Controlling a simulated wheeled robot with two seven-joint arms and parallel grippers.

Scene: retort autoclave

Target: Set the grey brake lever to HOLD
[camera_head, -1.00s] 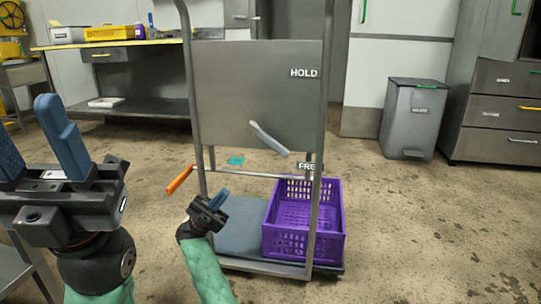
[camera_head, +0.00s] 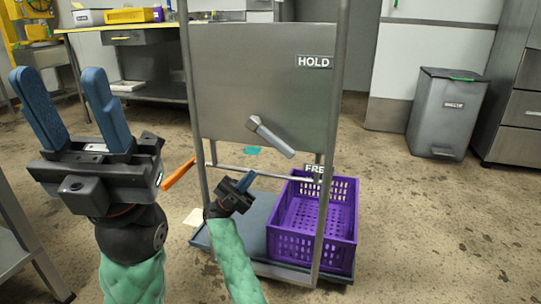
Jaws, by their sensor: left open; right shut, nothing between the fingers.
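The grey brake lever (camera_head: 272,138) is on the cart's metal panel (camera_head: 228,75). It slants down to the right, its lower end pointing toward the partly hidden FREE label (camera_head: 314,169). The HOLD label (camera_head: 314,62) is higher, at the panel's upper right. My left gripper (camera_head: 68,105) is at the left, upright, its blue fingers apart, and holds nothing. My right gripper (camera_head: 246,180) is below and left of the lever, in front of the cart, shut and empty. It appears apart from the lever.
A purple crate (camera_head: 345,235) stands on the cart's blue-grey deck (camera_head: 258,207). An orange handle (camera_head: 178,173) sticks out at the cart's left. A grey bin (camera_head: 446,110) stands at the right, and a workbench (camera_head: 150,90) behind at the left.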

